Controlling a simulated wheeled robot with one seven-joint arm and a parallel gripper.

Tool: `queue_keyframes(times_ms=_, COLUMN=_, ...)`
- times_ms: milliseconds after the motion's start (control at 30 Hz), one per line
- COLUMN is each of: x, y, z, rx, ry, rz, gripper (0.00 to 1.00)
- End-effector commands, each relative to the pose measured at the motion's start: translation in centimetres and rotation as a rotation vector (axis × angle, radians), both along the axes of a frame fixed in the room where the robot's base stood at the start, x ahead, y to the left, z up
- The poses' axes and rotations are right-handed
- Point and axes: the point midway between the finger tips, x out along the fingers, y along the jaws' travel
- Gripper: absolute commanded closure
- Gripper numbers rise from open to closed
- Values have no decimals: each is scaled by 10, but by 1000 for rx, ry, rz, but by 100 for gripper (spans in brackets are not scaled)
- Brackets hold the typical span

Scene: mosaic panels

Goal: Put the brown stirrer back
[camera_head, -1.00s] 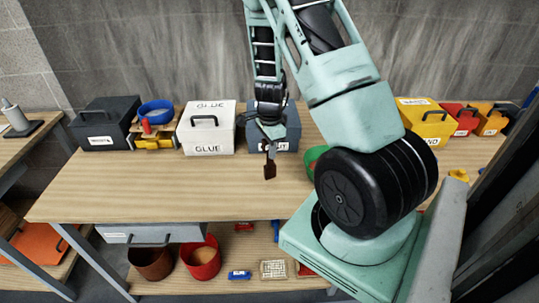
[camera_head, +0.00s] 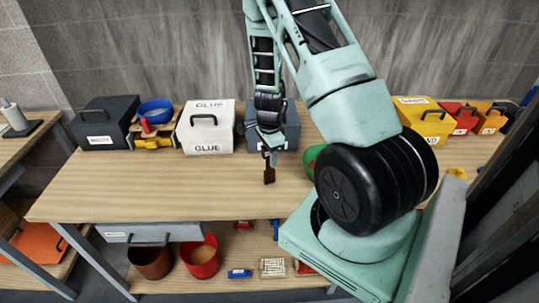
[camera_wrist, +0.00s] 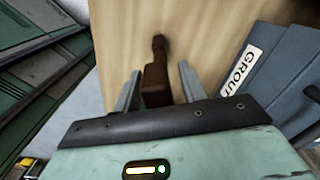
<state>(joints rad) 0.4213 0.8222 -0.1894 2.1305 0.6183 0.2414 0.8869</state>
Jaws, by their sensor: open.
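The brown stirrer (camera_head: 269,175) is below my gripper (camera_head: 268,152), over the front-middle part of the wooden bench in the head view. In the wrist view the stirrer (camera_wrist: 156,85) sits between the two grey fingers of my gripper (camera_wrist: 158,70), with a gap visible on either side. The fingers are open. I cannot tell whether the stirrer's lower end touches the bench top.
On the bench (camera_head: 150,193) stand a white glue box (camera_head: 207,130), a blue-grey grout box (camera_head: 290,133), a black box (camera_head: 105,125), a blue bowl (camera_head: 155,110) and a yellow sand box (camera_head: 420,122). A green bowl (camera_head: 312,158) is partly hidden by my arm. The left front bench is clear.

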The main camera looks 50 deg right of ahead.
Motion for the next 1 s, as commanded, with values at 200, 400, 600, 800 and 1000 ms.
queue_keyframes(times_ms=200, x=2, y=0, z=22, rx=-4, ry=-4, rz=4, gripper=59)
queue_keyframes(times_ms=400, x=2, y=0, z=64, rx=-3, ry=-5, rz=3, gripper=59)
queue_keyframes(times_ms=600, x=1, y=0, z=102, rx=-2, ry=-4, rz=2, gripper=59)
queue_keyframes(times_ms=800, x=0, y=0, z=120, rx=0, ry=-1, rz=0, gripper=59)
queue_keyframes(times_ms=1000, x=3, y=8, z=125, rx=6, ry=-3, rz=33, gripper=59)
